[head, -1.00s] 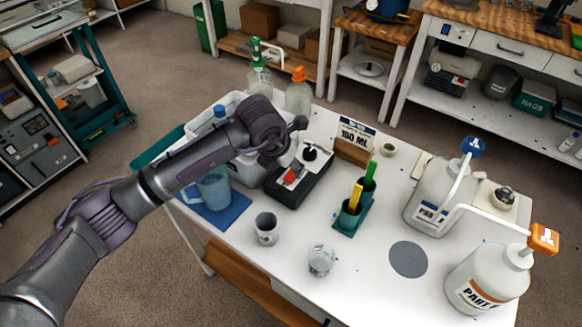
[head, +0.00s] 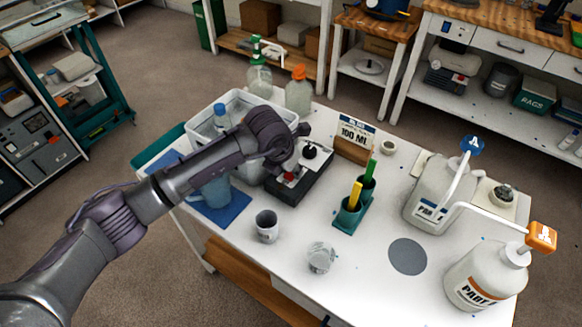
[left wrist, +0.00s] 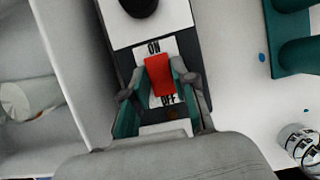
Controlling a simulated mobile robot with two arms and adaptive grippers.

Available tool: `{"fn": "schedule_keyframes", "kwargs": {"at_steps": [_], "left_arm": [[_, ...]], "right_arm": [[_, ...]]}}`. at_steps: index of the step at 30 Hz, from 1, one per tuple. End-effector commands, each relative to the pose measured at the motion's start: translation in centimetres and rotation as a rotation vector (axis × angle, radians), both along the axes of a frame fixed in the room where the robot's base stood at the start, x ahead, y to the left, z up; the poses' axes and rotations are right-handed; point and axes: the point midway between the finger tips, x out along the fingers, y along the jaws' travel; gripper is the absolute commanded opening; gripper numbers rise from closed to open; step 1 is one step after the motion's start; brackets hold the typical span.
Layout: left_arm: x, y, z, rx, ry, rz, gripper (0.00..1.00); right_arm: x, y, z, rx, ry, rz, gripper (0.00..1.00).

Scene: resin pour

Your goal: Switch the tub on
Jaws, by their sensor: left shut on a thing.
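The white tub (head: 262,98) stands at the back left of the table, with a black control box (head: 318,185) at its front right. The box has a red switch lever (head: 289,177), which also shows in the left wrist view (left wrist: 159,75) between the printed words ON and OFF. My left gripper (head: 287,171) is over the box. In the left wrist view its two fingers (left wrist: 160,88) are shut on the red lever, one on each side. I cannot tell whether the lever is at ON or OFF. My right gripper is not in view.
A blue jug (head: 212,190) stands left of the box on a blue mat. A cup (head: 267,226), a clear cup (head: 320,258) and a teal holder (head: 350,218) with yellow and green handles stand in front and right. Two pump jugs (head: 436,192) are at the right.

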Motion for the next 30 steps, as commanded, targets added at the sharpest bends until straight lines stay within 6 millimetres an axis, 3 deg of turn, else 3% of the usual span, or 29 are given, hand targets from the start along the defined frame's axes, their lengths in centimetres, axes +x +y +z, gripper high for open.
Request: {"fn": "schedule_keyframes", "kwargs": {"at_steps": [13, 25, 26, 30], "left_arm": [[0.7, -0.4, -0.1, 0.143, 0.211, 0.003, 0.00], [0.7, -0.4, 0.1, 0.164, 0.245, 0.000, 0.00], [0.7, -0.4, 0.1, 0.164, 0.245, 0.000, 0.28], [0.7, -0.4, 0.1, 0.163, 0.244, 0.000, 0.52]], "right_arm": [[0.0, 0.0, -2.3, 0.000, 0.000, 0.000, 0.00], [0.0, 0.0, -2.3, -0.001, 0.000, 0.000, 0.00], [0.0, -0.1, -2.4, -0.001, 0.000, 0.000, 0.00], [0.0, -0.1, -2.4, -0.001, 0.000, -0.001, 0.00]]}}
